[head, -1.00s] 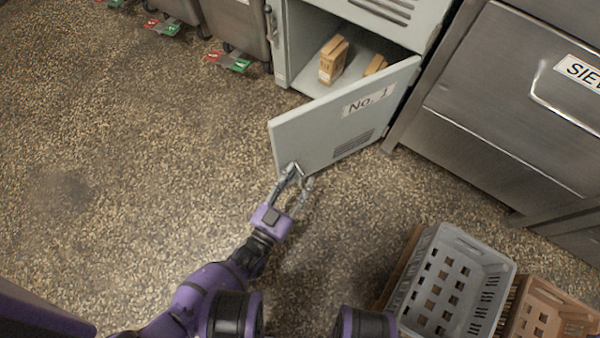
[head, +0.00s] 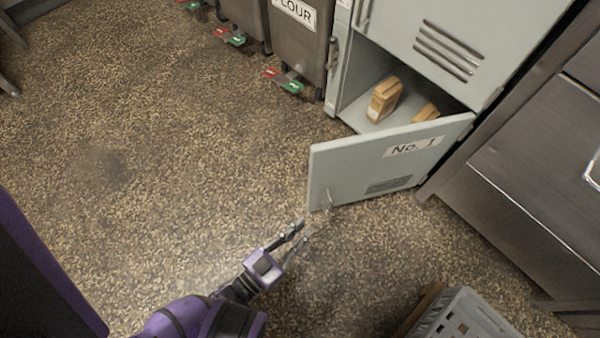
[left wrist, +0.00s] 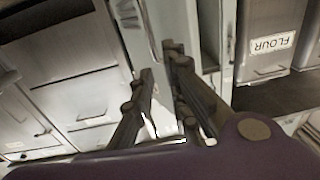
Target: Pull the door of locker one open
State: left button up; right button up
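The door of locker one (head: 355,175), a pale grey-green panel labelled "No. 1", stands wide open, swung out from its hinge on the right. Its handle (head: 327,199) is near the free lower left edge. The locker's inside (head: 352,112) shows, with brown packages (head: 384,99) on its floor. My left gripper (head: 304,229) is open and empty, just below and to the left of the handle, apart from it. In the left wrist view its two fingers (left wrist: 160,85) are spread with nothing between them. My right gripper is not in view.
A flour bin (head: 292,45) and other bins with red and green pedals stand left of the locker. A steel cabinet (head: 530,170) is at the right. A grey crate (head: 465,315) sits at the bottom right. The speckled floor on the left is clear.

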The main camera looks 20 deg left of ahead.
pick_arm(q)
jog(key=w+a+r+m+h, duration=0.1)
jog(key=w+r, duration=0.1)
jog(key=w+a+r+m+g+h, duration=0.1)
jog(key=w+a+m+h, duration=0.1)
jog(key=w, duration=0.1)
jog(key=w+a+r+m+h+p, duration=0.1)
jog(key=w+a+r+m, duration=0.1)
jog(key=w, duration=0.1)
jog(key=shift+w+r+g+h, duration=0.25)
jog(key=shift+r+g+h, duration=0.05)
jog(key=shift+r, duration=0.05)
grip_shut()
jog(key=w+a+r+n+g+h+p, duration=0.1)
jog(key=w+a+r+n+g+h, duration=0.25)
jog(key=a+r+n, duration=0.35)
jog(key=w+a+r+n+g+h, duration=0.2)
jog(key=a+r+n+g, duration=0.4)
jog(key=r, duration=0.3)
jog(key=d+n+t+b, duration=0.1)
jog(key=d+b, duration=0.1)
jog(key=d, duration=1)
jog(key=shift+w+r, duration=0.2)
jog(key=shift+w, duration=0.25)
